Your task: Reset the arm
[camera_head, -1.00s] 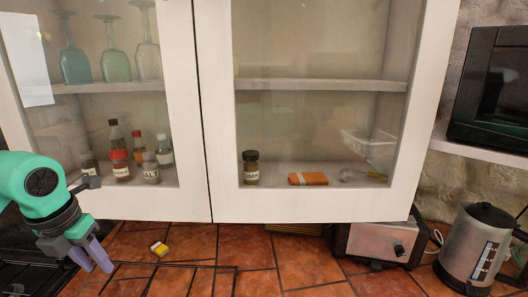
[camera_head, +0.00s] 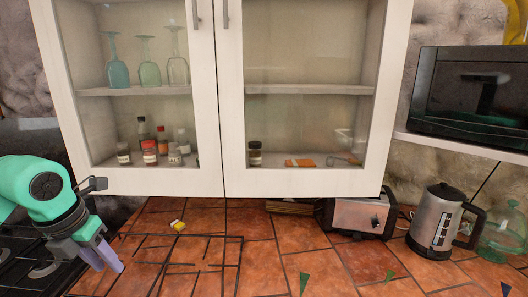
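My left arm, green with a dark wrist, comes in from the left. Its gripper (camera_head: 108,258) points down over the left end of the tiled counter, beside the stove, with its pale purple fingers side by side. No object shows between them, and the angle hides whether there is a gap. My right gripper is out of view.
A white glass-door cabinet (camera_head: 222,180) hangs above the counter, its doors shut, with glasses and jars inside. The counter's front middle is mostly clear.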

